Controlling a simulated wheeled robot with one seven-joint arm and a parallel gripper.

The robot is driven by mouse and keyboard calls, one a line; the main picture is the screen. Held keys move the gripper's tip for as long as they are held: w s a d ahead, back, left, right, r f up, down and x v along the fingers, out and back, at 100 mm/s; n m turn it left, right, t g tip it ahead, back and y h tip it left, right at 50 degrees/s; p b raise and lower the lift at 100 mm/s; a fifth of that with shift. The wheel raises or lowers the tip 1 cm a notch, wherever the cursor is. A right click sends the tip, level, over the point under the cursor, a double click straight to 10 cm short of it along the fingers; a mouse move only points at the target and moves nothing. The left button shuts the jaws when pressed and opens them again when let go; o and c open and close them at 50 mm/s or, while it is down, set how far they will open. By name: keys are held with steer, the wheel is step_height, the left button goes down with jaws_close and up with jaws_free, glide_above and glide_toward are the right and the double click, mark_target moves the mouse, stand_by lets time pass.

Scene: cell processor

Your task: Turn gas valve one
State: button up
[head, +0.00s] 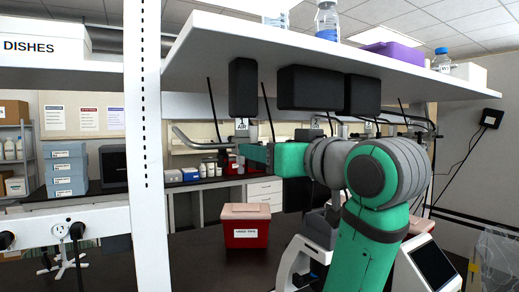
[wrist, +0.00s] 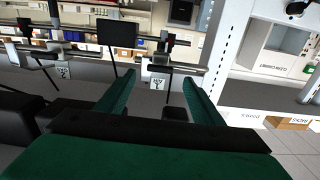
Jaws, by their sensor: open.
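Gas valves hang along the rail under the shelf; I see no number marking one of them as valve one. In the head view a tag reading AIR (head: 241,124) hangs by the left end of the rail. My gripper (head: 248,152) is green and reaches left just below that tag. In the wrist view my gripper (wrist: 160,76) is open and empty, its two fingers apart. Contact cannot be seen.
A second valve fitting (wrist: 24,27) and its tag (wrist: 63,70) are to the left in the wrist view. The white shelf (head: 300,52) hangs overhead, with a white post (head: 148,150) at left. A red bin (head: 246,228) stands on the dark bench.

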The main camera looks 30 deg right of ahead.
steer(key=s, duration=0.4)
steer(key=shift+s+a, duration=0.1)
steer(key=shift+s, duration=0.1)
stand_by(0.3)
